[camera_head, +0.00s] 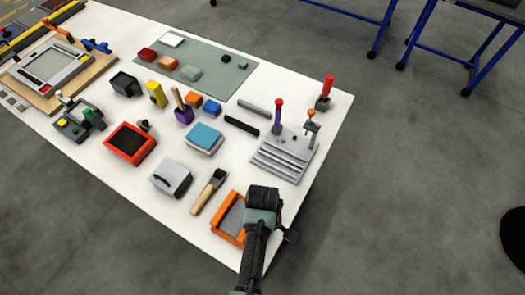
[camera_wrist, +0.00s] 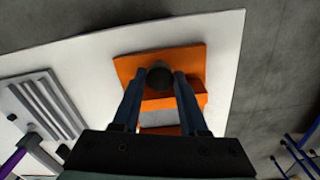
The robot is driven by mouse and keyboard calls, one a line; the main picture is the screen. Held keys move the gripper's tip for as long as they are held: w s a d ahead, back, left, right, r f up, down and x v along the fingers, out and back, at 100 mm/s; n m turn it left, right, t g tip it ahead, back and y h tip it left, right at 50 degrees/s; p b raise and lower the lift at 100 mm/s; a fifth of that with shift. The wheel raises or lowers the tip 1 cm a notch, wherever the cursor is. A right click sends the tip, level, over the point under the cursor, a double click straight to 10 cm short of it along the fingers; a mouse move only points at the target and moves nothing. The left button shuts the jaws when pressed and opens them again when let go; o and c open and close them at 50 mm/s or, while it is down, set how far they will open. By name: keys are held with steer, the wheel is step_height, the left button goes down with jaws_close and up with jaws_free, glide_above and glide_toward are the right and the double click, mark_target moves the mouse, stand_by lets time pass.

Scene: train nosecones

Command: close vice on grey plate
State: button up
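The orange vice (camera_head: 217,230) lies at the near right corner of the white table, with the grey plate (camera_head: 233,215) inside its frame. My gripper (camera_head: 263,195) is over the vice's right side and hides part of it. In the wrist view the orange vice (camera_wrist: 192,58) shows its round dark knob (camera_wrist: 160,77) between the two fingertips of my gripper (camera_wrist: 160,80). The fingers are apart, one on each side of the knob. I cannot tell whether they press on it. An orange bar crosses below the knob, with grey plate (camera_wrist: 160,117) beside it.
A grey slotted fixture (camera_head: 285,152) with purple and red-topped handles stands behind my gripper. A wooden-handled brush (camera_head: 209,190) and a light grey box (camera_head: 170,178) lie to the left. The table edge is close on the right, with open floor beyond.

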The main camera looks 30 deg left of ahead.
steer(key=o, duration=0.4)
step_height(320, 180, up, 13)
steer(key=b, duration=0.1)
stand_by(0.5)
stand_by(0.4)
